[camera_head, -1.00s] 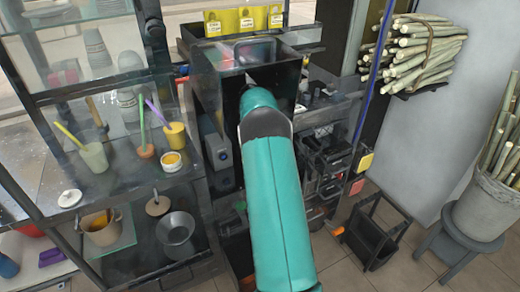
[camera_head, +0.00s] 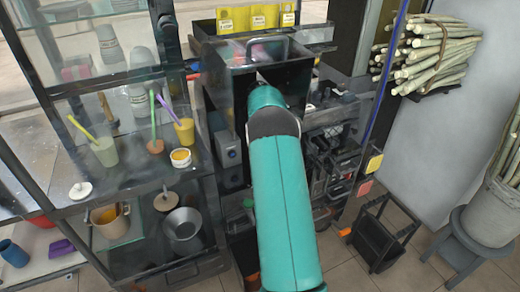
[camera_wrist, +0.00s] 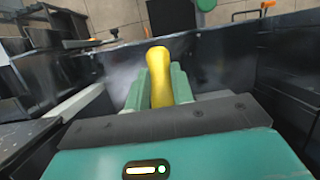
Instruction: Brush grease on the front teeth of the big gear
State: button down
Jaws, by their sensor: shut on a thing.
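In the wrist view, my gripper (camera_wrist: 160,84) is shut on a yellow handle (camera_wrist: 158,62), probably the grease brush. The handle stands between the two green fingers, and its other end is out of sight. In the head view, my teal arm reaches into the dark press housing (camera_head: 232,75) and hides the gripper and the held thing. I cannot make out the big gear or its teeth in either view. A small white pot with orange-yellow content (camera_head: 180,157), perhaps grease, stands on the shelf to the left.
Cane bundles (camera_head: 430,55) and a dark stand (camera_head: 380,235) are at right. In the wrist view, dark walls flank my gripper closely.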

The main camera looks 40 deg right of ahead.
jog(key=d, duration=0.1)
jog(key=s+d, duration=0.1)
jog(key=d, duration=0.1)
jog(key=shift+s+d+r, duration=0.15)
jog(key=shift+d+r, duration=0.1)
jog(key=shift+r, duration=0.05)
dwell(0.3)
jog(key=shift+w+a+f, duration=0.1)
jog(key=shift+w+a, duration=0.05)
jog(key=shift+a, duration=0.5)
jog(key=shift+w+a+f, duration=0.1)
jog(key=shift+w+a, duration=0.05)
jog(key=shift+a, duration=0.45)
jog(key=shift+w+a+f, duration=0.1)
jog(key=shift+w+a, duration=0.25)
jog(key=shift+a, duration=0.25)
jog(key=shift+w+a, duration=0.2)
jog(key=shift+a, duration=0.85)
